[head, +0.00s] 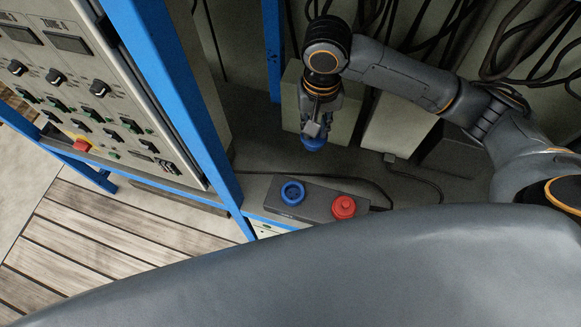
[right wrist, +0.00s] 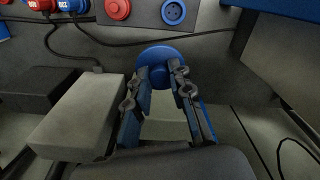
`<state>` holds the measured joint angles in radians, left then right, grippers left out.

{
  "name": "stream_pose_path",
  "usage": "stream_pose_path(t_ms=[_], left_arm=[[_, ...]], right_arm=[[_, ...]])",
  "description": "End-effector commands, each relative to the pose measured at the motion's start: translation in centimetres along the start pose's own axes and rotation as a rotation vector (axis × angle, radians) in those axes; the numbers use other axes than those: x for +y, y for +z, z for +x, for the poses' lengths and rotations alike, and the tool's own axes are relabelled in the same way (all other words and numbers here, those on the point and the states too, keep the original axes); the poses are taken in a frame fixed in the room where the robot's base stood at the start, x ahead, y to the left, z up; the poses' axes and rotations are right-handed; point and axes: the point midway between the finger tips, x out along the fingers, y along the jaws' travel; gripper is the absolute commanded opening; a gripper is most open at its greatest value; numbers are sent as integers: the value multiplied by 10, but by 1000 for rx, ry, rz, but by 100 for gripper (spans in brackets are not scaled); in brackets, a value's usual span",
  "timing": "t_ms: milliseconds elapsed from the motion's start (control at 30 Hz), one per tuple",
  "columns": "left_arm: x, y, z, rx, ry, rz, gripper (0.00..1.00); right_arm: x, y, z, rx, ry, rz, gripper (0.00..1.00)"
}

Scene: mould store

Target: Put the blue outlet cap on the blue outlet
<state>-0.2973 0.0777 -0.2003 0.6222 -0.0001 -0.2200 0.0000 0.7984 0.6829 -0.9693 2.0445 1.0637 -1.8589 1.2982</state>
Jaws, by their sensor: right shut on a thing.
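The blue outlet cap (head: 313,144) is a round blue piece at the tip of my right gripper (head: 316,128). In the right wrist view the two fingers of my right gripper (right wrist: 160,88) are shut on the blue cap (right wrist: 165,54), whose round face points away from the wrist. The blue outlet (head: 292,193) is a blue ring with a dark inside, uncovered, on a grey box. It also shows in the right wrist view (right wrist: 173,12), at the top, beyond the cap and apart from it. My left gripper is not in view.
A red round fitting (head: 343,207) sits beside the blue outlet on the grey box (head: 317,204). A blue upright (head: 185,85) and a control panel (head: 92,85) stand left. Dark cables (head: 400,175) run behind the box. Pale blocks (right wrist: 80,115) lie left in the wrist view.

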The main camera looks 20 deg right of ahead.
Motion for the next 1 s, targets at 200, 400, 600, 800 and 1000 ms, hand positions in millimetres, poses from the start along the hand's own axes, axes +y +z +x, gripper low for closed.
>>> stream_pose_path(t_ms=[200,400,600,800,1000], left_arm=[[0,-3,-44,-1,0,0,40],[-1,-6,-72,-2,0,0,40],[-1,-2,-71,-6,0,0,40],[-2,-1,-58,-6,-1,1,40],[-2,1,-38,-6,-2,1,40]], right_arm=[[-35,-6,99,-21,5,276,0],[-41,18,161,-12,3,391,0],[-41,25,181,-2,0,410,0],[-40,24,191,-1,0,409,0],[-40,24,206,-2,0,408,0]])
